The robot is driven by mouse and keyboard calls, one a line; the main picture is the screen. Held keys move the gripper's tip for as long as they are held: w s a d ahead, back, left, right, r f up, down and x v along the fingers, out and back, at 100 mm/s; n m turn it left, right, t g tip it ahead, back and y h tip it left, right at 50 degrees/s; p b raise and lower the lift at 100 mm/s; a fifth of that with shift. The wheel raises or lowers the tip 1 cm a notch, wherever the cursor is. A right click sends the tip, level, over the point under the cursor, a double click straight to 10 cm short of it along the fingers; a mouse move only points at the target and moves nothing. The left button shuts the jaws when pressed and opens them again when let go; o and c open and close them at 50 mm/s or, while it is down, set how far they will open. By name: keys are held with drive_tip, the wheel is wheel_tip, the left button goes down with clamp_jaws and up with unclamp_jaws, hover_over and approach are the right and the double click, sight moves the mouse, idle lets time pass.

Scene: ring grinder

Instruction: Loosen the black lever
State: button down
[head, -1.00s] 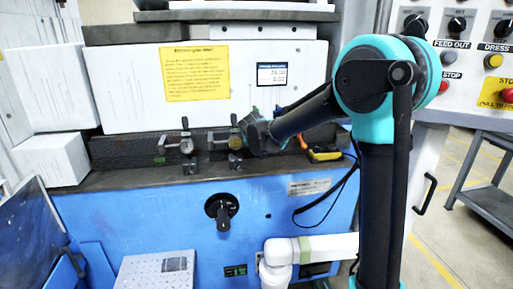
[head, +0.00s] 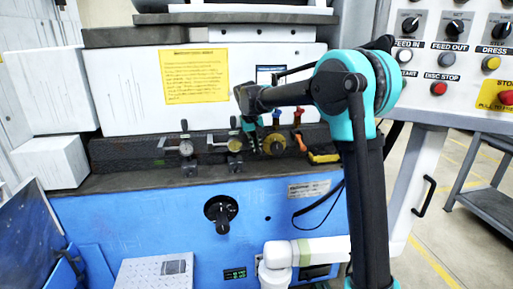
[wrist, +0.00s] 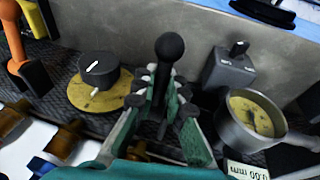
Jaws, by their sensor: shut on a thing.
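The black lever (wrist: 168,62) has a round ball top and stands upright between my gripper's fingers in the wrist view. My gripper (wrist: 160,94) is shut on its stem, with the ball showing above the fingertips. In the head view my gripper (head: 250,126) points down at the machine's ledge, and the lever cannot be made out there. The lower end of the lever is hidden by the fingers.
Left of the lever in the wrist view is a black knob (wrist: 100,70) on a yellow disc. To the right are a dial gauge (wrist: 252,115) and a grey block (wrist: 230,70) with a small black knob. An orange-handled part (wrist: 18,50) stands far left.

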idle(0.3)
drive_tip(key=c, duration=1.6)
unclamp_jaws()
drive_tip(key=shift+o, duration=0.2)
drive_tip(key=shift+r, duration=0.1)
drive_tip(key=v, duration=1.2)
